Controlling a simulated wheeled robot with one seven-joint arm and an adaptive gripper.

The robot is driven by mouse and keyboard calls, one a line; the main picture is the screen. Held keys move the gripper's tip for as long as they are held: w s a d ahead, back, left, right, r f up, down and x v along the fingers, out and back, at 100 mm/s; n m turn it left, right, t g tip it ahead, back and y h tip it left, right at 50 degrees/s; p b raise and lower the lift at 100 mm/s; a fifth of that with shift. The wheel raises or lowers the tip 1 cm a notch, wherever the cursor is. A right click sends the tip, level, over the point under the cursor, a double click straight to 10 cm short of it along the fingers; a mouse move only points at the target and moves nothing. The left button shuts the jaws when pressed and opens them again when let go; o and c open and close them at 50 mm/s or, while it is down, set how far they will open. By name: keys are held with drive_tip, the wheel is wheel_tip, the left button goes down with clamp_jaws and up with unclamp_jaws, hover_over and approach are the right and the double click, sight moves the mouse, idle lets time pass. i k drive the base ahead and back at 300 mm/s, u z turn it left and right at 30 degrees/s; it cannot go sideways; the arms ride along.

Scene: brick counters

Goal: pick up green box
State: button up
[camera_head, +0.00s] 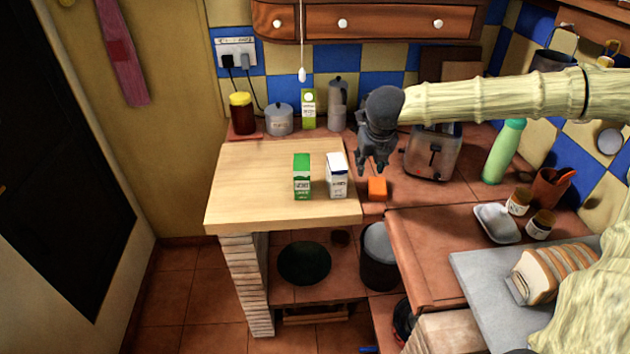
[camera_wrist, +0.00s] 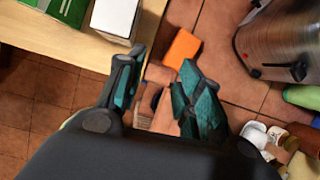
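A green box (camera_head: 302,177), a carton with a white label, stands upright on the pale wooden board (camera_head: 250,165). It also shows cut off at the top left of the wrist view (camera_wrist: 62,10). My gripper (camera_head: 372,168) hangs pointing down above the counter, to the right of the green box and apart from it. In the wrist view its two fingers (camera_wrist: 155,105) are spread with nothing between them but the floor and counter edge far below. A taller light green carton (camera_head: 309,108) stands at the back by the wall.
A white carton (camera_head: 337,176) stands close to the right of the green box, on the side toward my gripper. An orange block (camera_head: 377,189) lies on the tiles under my gripper. A toaster (camera_head: 433,153) stands to the right. The left part of the board is clear.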

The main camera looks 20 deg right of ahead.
sight(301, 160)
drive_tip(key=u, duration=1.95)
drive_tip(key=i, duration=0.8)
drive_tip(key=z, duration=2.1)
